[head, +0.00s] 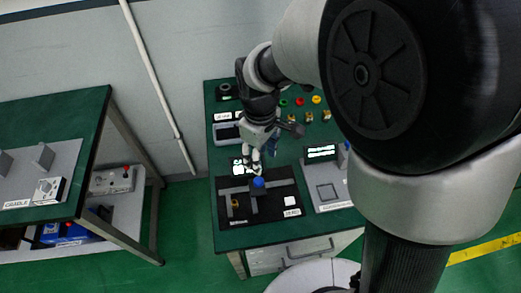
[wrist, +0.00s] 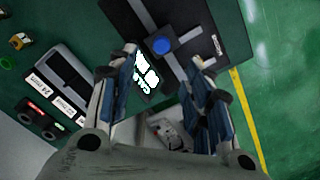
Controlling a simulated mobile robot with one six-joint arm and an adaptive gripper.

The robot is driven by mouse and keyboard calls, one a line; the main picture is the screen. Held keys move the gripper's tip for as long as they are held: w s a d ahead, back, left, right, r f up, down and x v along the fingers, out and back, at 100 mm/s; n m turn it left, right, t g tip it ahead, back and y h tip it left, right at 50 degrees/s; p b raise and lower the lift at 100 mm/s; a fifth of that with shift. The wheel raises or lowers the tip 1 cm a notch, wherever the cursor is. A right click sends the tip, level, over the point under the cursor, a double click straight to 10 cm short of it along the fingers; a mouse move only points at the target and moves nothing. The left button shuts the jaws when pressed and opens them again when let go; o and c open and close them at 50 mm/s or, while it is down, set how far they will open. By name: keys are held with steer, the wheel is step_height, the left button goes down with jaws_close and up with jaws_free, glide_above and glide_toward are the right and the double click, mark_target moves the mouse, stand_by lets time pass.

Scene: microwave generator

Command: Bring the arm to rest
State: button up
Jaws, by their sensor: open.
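My arm reaches from the right side of the head view over a green-topped bench (head: 225,165). My gripper (head: 254,170) points down above the bench, just behind a blue knob (head: 258,182) on a black panel (head: 283,221). In the wrist view my gripper (wrist: 168,62) has its two fingers apart, with nothing held between them. The blue knob also shows there (wrist: 161,45), ahead of the fingertips. In the head view the gap between gripper and knob is too small to judge.
Grey device (head: 335,192) with a lit screen stands right of the panel. Small coloured parts (head: 316,99) lie at the back. A second green table (head: 60,125) stands at left, with a labelled box (head: 48,191) on it. Green floor lies between them.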

steer(key=s+d+r+m+t, duration=0.2)
steer(key=s+d+r+m, duration=0.25)
steer(key=d+r, duration=0.45)
steer(key=s+d+r+m+t, duration=0.1)
steer(key=s+d+r+m, duration=0.1)
steer(key=s+d+m, duration=0.1)
steer(key=s+d+r+m+t, duration=0.1)
steer(key=s+d+r+m, duration=0.2)
steer(key=s, duration=0.5)
steer(key=shift+s+d+r+m+t, duration=0.15)
steer(key=shift+d+r+m+t, duration=0.2)
steer(key=shift+d+m, duration=0.5)
steer(key=shift+d, duration=0.1)
stand_by(0.5)
